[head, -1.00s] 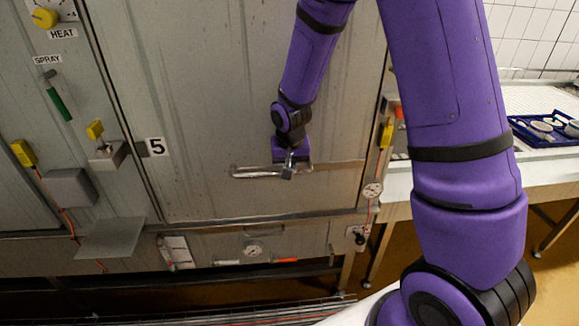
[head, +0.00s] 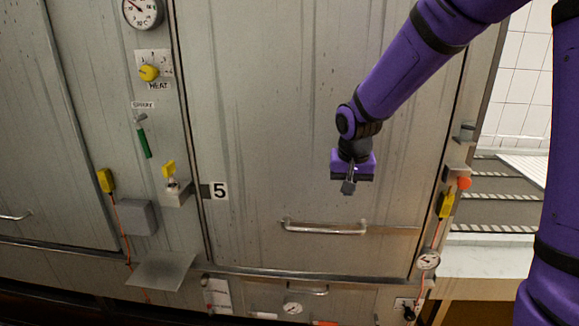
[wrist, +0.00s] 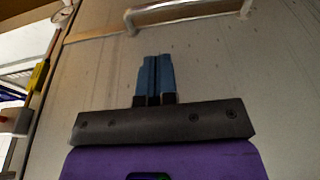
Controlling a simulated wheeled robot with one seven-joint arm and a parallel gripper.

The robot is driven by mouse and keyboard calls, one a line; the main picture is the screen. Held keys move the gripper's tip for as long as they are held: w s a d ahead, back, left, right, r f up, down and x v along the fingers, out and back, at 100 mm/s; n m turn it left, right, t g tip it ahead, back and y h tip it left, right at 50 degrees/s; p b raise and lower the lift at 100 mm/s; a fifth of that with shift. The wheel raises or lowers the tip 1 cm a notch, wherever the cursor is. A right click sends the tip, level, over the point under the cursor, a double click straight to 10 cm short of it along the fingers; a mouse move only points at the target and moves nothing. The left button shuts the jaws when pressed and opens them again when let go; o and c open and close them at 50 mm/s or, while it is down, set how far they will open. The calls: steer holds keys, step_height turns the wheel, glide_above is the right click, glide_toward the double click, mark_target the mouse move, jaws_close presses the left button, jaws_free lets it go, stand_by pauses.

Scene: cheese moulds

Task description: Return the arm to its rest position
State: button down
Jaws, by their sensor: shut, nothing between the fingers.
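My gripper (head: 348,187) hangs in front of the metal door (head: 290,120) marked 5, above and a little right of its horizontal bar handle (head: 325,228). It is apart from the handle and holds nothing. In the wrist view its two blue-grey fingers (wrist: 155,75) are together. The handle also shows in the wrist view (wrist: 190,10), beyond the fingertips. My purple arm comes down from the upper right in the head view.
Left of the door are a yellow heat knob (head: 149,73), a green spray lever (head: 144,143), a grey box (head: 136,217) and a jutting metal shelf (head: 162,268). Right of it are a yellow switch (head: 446,205), a red-orange knob (head: 464,183) and a gauge (head: 428,259).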

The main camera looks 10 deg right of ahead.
steer(key=s+d+r+n+t, duration=0.1)
steer(key=s+r, duration=0.4)
steer(key=s, duration=0.4)
steer(key=s+d+r+n+t, duration=0.1)
steer(key=s+r, duration=0.4)
steer(key=s, duration=0.4)
steer(key=s+d+r+n, duration=0.1)
steer(key=s+r, duration=0.4)
steer(key=s, duration=0.3)
steer(key=shift+s+n+t+y, duration=0.3)
steer(key=shift+s+t, duration=0.1)
